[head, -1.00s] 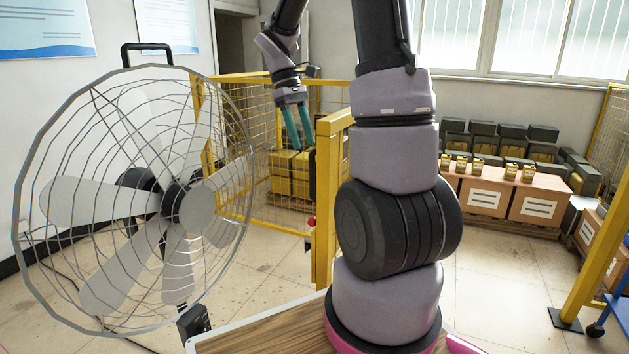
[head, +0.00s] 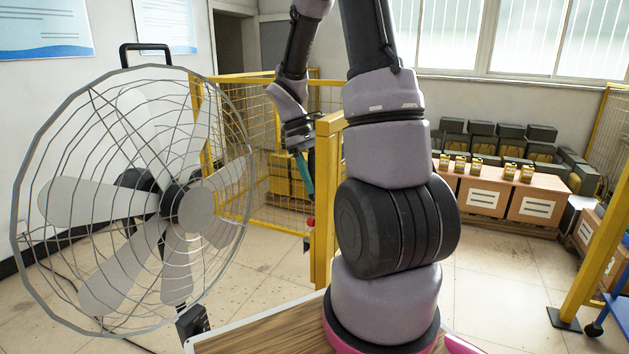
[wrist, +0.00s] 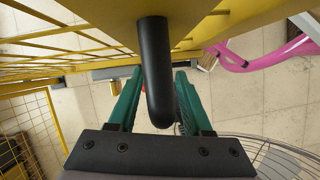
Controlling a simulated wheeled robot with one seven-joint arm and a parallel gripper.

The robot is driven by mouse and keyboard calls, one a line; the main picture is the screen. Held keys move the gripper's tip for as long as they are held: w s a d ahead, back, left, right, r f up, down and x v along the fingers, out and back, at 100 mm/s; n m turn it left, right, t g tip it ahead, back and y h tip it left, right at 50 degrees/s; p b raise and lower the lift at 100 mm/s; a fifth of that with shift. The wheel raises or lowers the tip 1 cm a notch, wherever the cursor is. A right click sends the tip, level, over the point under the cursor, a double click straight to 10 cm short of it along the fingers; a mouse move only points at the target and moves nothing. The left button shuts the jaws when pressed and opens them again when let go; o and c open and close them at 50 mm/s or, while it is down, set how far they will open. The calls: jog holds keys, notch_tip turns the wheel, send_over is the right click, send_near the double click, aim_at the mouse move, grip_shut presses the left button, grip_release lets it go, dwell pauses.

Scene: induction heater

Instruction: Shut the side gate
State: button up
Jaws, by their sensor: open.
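The side gate (head: 325,215) is a yellow frame, seen nearly edge-on in the middle of the head view, left of my arm's lower links. Its yellow frame and mesh also fill the top of the wrist view (wrist: 60,45). A black bar handle (wrist: 157,75) projects from the yellow frame in the wrist view. My gripper (head: 307,176) has green fingers and is open, with one finger on each side of the handle in the wrist view (wrist: 159,85). I cannot tell whether either finger touches it. In the head view the gate post partly hides the gripper.
A large caged fan (head: 135,200) stands at the left. Yellow mesh fencing (head: 235,130) stands behind the gripper, with yellow boxes (head: 285,178) behind it. Cartons (head: 535,205) line the back right. The tiled floor between is clear.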

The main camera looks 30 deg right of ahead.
grip_shut()
dwell(1.4)
